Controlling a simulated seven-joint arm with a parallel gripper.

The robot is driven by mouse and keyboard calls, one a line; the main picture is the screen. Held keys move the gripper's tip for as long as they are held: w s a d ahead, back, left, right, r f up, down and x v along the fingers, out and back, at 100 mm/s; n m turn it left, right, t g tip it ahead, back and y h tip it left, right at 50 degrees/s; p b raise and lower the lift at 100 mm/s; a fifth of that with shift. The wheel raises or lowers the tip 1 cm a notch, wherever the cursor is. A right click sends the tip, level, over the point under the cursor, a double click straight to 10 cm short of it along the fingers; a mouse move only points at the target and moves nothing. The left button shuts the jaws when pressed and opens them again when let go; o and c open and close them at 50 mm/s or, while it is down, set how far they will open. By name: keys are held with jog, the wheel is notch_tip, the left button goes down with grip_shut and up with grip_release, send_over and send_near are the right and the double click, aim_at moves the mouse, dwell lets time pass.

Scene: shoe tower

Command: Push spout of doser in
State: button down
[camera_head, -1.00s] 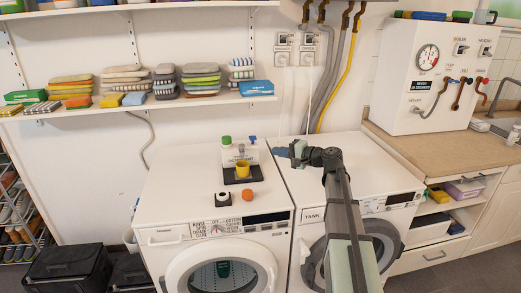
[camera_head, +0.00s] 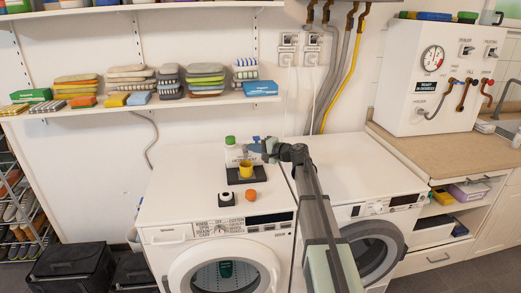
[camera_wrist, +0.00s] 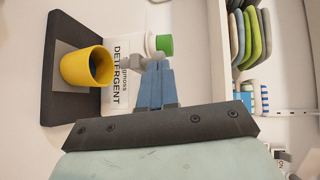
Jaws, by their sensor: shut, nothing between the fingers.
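The white doser, lettered DETERGENT, stands at the back of the left washing machine (camera_head: 232,156); it also shows in the wrist view (camera_wrist: 118,50). It has a green cap (camera_wrist: 164,44). A yellow cup (camera_head: 246,170) stands on its dark base (camera_head: 233,180), in front of the white body; the cup also shows in the wrist view (camera_wrist: 88,66). My gripper (camera_head: 252,147) is at the doser's upper right side. Its blue fingers (camera_wrist: 155,72) are together and empty. A small pale grey piece, perhaps the spout, lies at the fingertips; contact is unclear.
An orange ball (camera_head: 250,193) and a small white-and-black item (camera_head: 226,198) lie in front of the doser. A shelf (camera_head: 200,103) with stacked sponge-like items and boxes is above and behind. The right machine's top (camera_head: 345,165) is mostly clear.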

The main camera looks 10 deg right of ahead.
jog(key=shift+w+a, duration=0.1)
jog(key=shift+a, duration=0.05)
jog(key=w, duration=0.5)
jog(key=shift+w, duration=0.3)
dwell(0.3)
jog(key=v, duration=1.4)
jog(key=shift+s, duration=0.1)
